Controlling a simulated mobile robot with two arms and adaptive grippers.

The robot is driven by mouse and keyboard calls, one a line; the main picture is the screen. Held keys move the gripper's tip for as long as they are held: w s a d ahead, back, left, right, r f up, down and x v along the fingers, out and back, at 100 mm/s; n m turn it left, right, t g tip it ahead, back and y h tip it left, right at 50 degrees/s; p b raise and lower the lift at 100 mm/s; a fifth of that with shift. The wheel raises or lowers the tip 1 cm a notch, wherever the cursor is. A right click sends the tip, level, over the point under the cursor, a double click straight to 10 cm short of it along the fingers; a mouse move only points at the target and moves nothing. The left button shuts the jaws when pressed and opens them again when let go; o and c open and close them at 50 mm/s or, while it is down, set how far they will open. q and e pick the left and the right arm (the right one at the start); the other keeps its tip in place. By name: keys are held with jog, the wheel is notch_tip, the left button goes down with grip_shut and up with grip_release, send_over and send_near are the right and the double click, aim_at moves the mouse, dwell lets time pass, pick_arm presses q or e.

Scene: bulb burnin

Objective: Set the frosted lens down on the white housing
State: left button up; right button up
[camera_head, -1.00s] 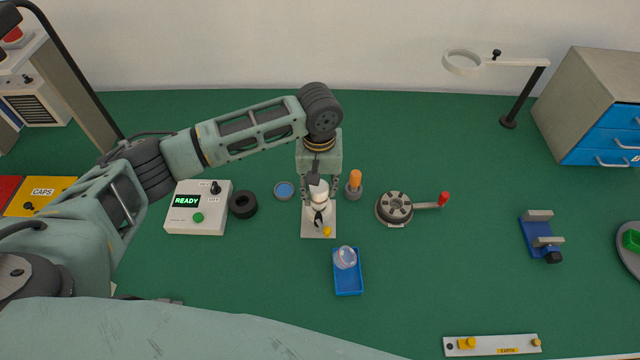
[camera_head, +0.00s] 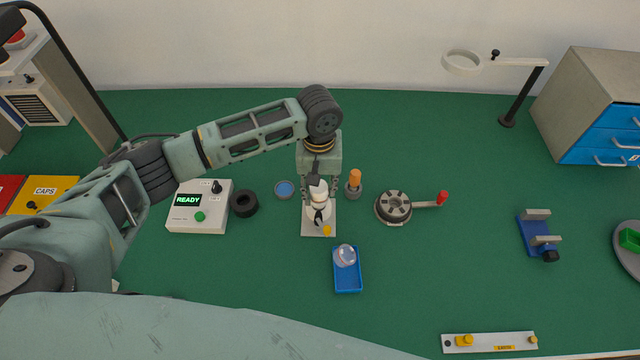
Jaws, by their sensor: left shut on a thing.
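My left gripper (camera_head: 319,188) points down over the small pale fixture plate (camera_head: 307,231) in the middle of the bench. It is shut on a white rounded piece (camera_head: 318,190), which looks like the frosted lens. The white housing (camera_head: 320,201) appears directly below it, upright on the plate by a black clamp (camera_head: 319,215). The gripper hides part of both, and I cannot tell whether lens and housing touch. A clear dome-shaped piece (camera_head: 345,255) lies in the blue tray (camera_head: 348,283) in front. My right gripper is not in view.
An orange-handled tool (camera_head: 354,180) stands close right of the gripper, with a round crank fixture (camera_head: 393,207) beyond it. A blue-centred dish (camera_head: 284,189), black ring (camera_head: 243,204) and READY box (camera_head: 198,208) stand to the left.

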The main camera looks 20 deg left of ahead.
aim_at(320, 187)
pick_arm(q)
jog(key=shift+f, duration=0.45)
dwell(0.4)
jog(key=o, duration=0.8)
notch_tip(320, 187, up, 12)
dwell(0.3)
dwell(0.4)
